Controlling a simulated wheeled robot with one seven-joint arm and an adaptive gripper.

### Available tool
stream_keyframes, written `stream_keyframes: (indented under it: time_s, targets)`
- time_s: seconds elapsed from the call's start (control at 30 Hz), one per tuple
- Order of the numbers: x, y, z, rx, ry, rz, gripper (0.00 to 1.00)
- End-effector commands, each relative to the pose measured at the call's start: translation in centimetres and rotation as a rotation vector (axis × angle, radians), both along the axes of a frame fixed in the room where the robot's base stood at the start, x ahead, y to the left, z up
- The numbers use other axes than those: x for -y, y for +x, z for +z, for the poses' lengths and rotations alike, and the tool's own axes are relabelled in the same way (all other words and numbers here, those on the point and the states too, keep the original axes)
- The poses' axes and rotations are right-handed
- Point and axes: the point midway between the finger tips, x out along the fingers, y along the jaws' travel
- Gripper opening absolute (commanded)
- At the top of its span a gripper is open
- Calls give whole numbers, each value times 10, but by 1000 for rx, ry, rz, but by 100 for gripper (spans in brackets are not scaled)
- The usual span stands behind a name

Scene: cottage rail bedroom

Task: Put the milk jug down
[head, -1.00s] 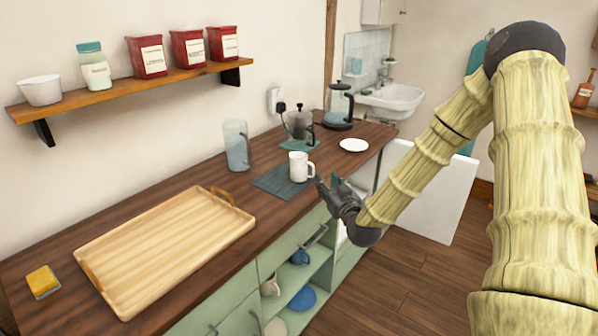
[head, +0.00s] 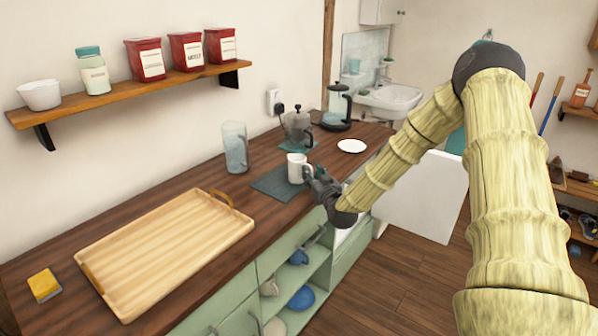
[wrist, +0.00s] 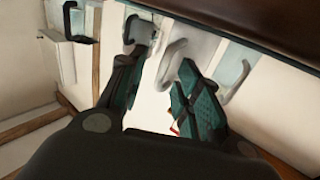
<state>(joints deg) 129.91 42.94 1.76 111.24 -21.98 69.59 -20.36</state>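The white jug (head: 296,168), mug-like with a side handle, stands upright on a dark mat (head: 268,187) on the wooden counter. I take it to be the milk jug. My gripper (head: 313,180) is at its right, by the handle. In the wrist view, my gripper (wrist: 163,64) has its two fingers spread apart, with the white handle (wrist: 172,62) showing between their tips. The fingers do not look closed on it. Whether they touch the jug cannot be told.
A clear glass pitcher (head: 235,147) stands behind the mat to the left. A moka pot (head: 298,126), a white plate (head: 351,146) and a glass press (head: 338,108) are farther back. A wooden tray (head: 165,250) and a yellow sponge (head: 44,285) lie at the left.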

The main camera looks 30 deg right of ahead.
Motion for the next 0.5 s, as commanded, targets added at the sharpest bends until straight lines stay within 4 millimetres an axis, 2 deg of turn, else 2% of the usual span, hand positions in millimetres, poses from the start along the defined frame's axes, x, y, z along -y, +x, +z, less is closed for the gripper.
stream_keyframes:
  time_s: [0.23, 0.4, 0.5]
  targets:
    - [0, 1, 0, 0, 0, 0, 34]
    - [0, 1, 0, 0, 0, 0, 3]
    - [0, 1, -1, -1, 0, 0, 0]
